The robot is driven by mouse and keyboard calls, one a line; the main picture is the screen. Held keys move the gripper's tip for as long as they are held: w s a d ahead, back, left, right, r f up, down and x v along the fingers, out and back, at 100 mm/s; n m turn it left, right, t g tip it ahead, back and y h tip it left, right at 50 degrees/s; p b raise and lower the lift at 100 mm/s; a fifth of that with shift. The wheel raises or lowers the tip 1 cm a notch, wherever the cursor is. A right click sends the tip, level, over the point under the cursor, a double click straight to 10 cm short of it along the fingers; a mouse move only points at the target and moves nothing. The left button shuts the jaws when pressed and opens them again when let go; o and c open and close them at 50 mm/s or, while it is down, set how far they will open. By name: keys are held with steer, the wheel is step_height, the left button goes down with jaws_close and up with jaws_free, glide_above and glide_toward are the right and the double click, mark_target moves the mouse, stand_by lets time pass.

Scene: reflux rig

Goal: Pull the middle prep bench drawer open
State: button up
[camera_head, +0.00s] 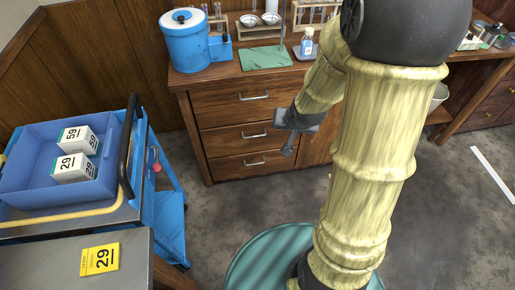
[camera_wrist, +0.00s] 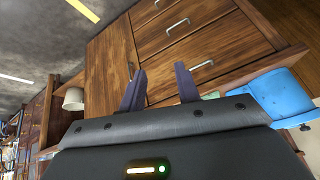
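The prep bench's middle drawer (camera_head: 228,138) has a wooden front and a metal bar handle (camera_head: 254,135). It looks shut, flush with the drawers above and below. In the wrist view the middle handle (camera_wrist: 177,25) lies beyond the fingertips, toward the top. My gripper (camera_head: 289,146) is in front of the bench, right of the handle in the head view and apart from it. In the wrist view my gripper (camera_wrist: 159,78) has its two dark fingers spread, with nothing between them. My arm hides part of the bench's right side.
The top drawer (camera_head: 215,103) and bottom drawer (camera_head: 225,167) look shut. A blue tub (camera_head: 187,45), green mat (camera_head: 265,58) and glassware stand on the bench. A blue cart (camera_head: 168,215) with a tray stands at left. The floor before the drawers is clear.

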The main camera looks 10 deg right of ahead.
steer(key=w+d+f+m+t+y+b, duration=0.1)
steer(key=w+f+m+t+y+b, duration=0.1)
steer(key=f+b, duration=0.8)
steer(key=w+d+f+m+t+y+b, duration=0.1)
steer(key=w+f+m+t+b, duration=0.3)
steer(key=f+b, duration=0.6)
steer(key=w+d+f+m+t+y+b, duration=0.1)
steer(key=w+f+b, duration=0.5)
steer(key=f, duration=1.1)
steer(key=m+t+y+b, duration=0.1)
steer(key=m+y+b, duration=0.1)
steer(key=m+b, duration=0.1)
steer(key=shift+w+m+t+b, duration=0.25)
steer(key=shift+m+t+b, duration=0.15)
steer(key=shift+b, duration=0.4)
steer(key=b+x, duration=0.6)
steer(key=x, duration=1.1)
steer(key=shift+a, duration=0.3)
steer(key=shift+w, duration=0.1)
